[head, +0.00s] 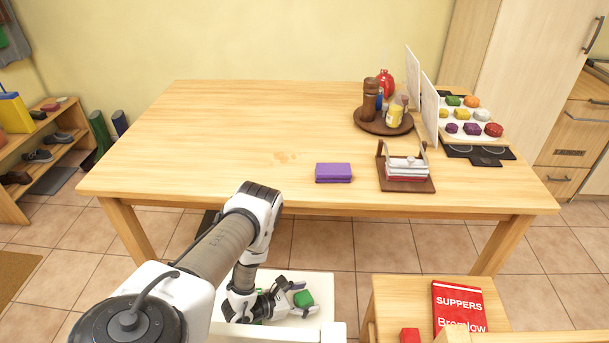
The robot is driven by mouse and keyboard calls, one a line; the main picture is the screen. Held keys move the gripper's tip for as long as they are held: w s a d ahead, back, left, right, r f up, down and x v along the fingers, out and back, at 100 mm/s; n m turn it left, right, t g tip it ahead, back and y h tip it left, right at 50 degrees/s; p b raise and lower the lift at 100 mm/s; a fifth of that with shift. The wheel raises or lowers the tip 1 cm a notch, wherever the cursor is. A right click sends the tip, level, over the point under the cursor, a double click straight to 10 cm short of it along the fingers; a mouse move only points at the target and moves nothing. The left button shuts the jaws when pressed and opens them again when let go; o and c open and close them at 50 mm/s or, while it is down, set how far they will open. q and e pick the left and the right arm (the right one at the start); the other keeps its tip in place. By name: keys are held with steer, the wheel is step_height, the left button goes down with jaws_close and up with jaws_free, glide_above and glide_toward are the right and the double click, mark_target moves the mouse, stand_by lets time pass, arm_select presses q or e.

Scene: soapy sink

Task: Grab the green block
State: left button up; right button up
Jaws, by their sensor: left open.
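A small green block (304,299) lies on a white surface (322,283) at the bottom centre of the head view, in front of the table. My left gripper (299,298) reaches to it from the left, low over the white surface. Its fingers are open, with the green block at or between the fingertips. I cannot tell whether the fingers touch it. My right gripper is not in view.
A wooden table (230,140) stands behind, with a purple block (333,173), a napkin holder (406,172) and a round tray (366,127). A chair (395,292) with a red book (458,307) stands at the right. The table's left half is clear.

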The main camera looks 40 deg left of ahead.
arm_select(q)
steer(key=c, duration=1.2)
steer(key=shift+r, duration=0.15)
